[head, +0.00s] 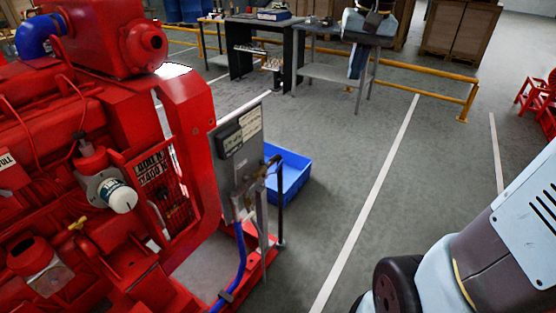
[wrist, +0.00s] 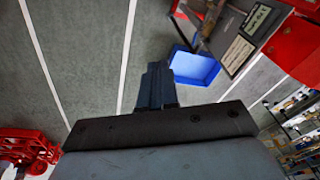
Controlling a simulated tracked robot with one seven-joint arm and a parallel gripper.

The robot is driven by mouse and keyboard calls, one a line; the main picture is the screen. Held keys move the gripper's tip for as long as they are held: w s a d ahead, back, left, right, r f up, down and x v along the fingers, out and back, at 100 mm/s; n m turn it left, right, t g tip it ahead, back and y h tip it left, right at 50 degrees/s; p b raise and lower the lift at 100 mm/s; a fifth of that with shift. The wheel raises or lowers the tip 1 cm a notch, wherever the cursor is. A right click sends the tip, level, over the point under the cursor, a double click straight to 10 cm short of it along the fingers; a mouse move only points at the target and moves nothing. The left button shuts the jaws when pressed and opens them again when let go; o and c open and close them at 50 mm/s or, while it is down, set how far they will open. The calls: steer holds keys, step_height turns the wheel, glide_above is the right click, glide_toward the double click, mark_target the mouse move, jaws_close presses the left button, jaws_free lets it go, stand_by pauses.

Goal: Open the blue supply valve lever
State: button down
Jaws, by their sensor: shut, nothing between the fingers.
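In the head view, a small brownish valve assembly (head: 262,178) sits at the right edge of a grey panel beside the red pumpset. A blue hose (head: 240,255) runs down below it, with a small blue part at its top. I cannot tell which part is the blue lever, or how it is turned. In the wrist view, my gripper (wrist: 155,70) is shut and empty, its dark fingers together. It is apart from the panel (wrist: 240,35), which is at upper right.
A blue bin (head: 290,176) stands on the floor behind the panel, also in the wrist view (wrist: 195,67). The red pumpset (head: 100,180) fills the left. A dark upright post (head: 280,205) stands beside the valve. Open grey floor lies to the right, with yellow rails (head: 425,75) beyond.

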steer(key=s+d+t, duration=0.2)
steer(key=s, duration=0.4)
steer(key=m+h, duration=0.3)
steer(key=m, duration=0.2)
glide_above(280, 163)
steer(key=s+a, duration=0.4)
steer(key=s, duration=0.1)
step_height(280, 163, down, 30)
steer(key=x, duration=1.4)
steer(key=shift+d+r, duration=0.1)
steer(key=shift+d, duration=0.2)
steer(key=shift+a, duration=0.1)
